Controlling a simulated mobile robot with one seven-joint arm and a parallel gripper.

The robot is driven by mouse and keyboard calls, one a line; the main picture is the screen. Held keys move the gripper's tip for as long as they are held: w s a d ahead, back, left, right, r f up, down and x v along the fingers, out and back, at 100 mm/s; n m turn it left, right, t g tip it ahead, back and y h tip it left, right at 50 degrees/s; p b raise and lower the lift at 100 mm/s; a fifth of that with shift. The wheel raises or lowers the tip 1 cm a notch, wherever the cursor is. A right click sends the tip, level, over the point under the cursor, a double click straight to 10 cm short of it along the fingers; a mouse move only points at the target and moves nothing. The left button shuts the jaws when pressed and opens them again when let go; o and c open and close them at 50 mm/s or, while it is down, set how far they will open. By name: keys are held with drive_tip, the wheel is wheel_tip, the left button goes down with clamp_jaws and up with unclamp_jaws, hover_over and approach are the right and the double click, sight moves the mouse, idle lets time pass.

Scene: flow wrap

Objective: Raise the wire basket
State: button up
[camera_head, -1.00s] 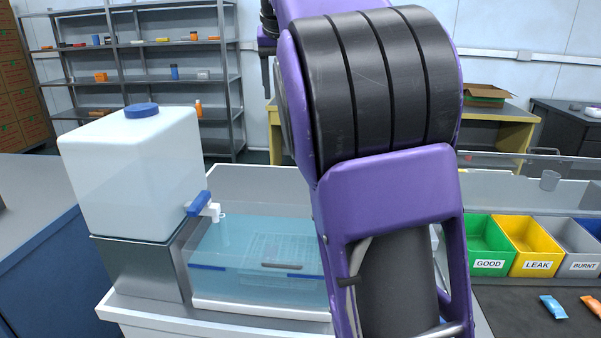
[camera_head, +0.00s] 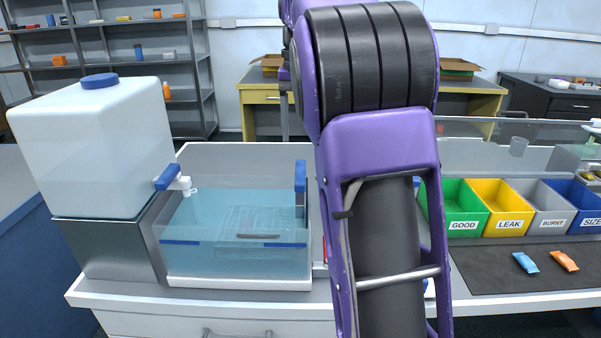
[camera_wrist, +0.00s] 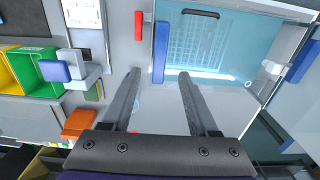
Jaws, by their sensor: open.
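The wire basket (camera_head: 262,216) lies under water in the clear tank (camera_head: 240,283); its grid looks pale through the blue water, with a dark handle bar on the near side. It also shows in the wrist view (camera_wrist: 193,45), with its dark handle at the top. My gripper (camera_wrist: 160,72) is open and empty in the wrist view. Its two fingers point toward the tank's edge, apart from the basket. In the head view my purple arm hides the gripper.
A white water container (camera_head: 90,150) with a blue tap stands left of the tank. A blue upright piece (camera_head: 300,177) stands at the tank's right side. Right of my arm are labelled bins (camera_head: 462,225) and a dark mat (camera_head: 500,277) with two small packets.

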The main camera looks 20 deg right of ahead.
sight(300, 171)
wheel_tip(300, 171, down, 8)
drive_tip(key=shift+f+b, duration=0.2)
drive_tip(key=shift+b, duration=0.8)
clamp_jaws()
idle(0.7)
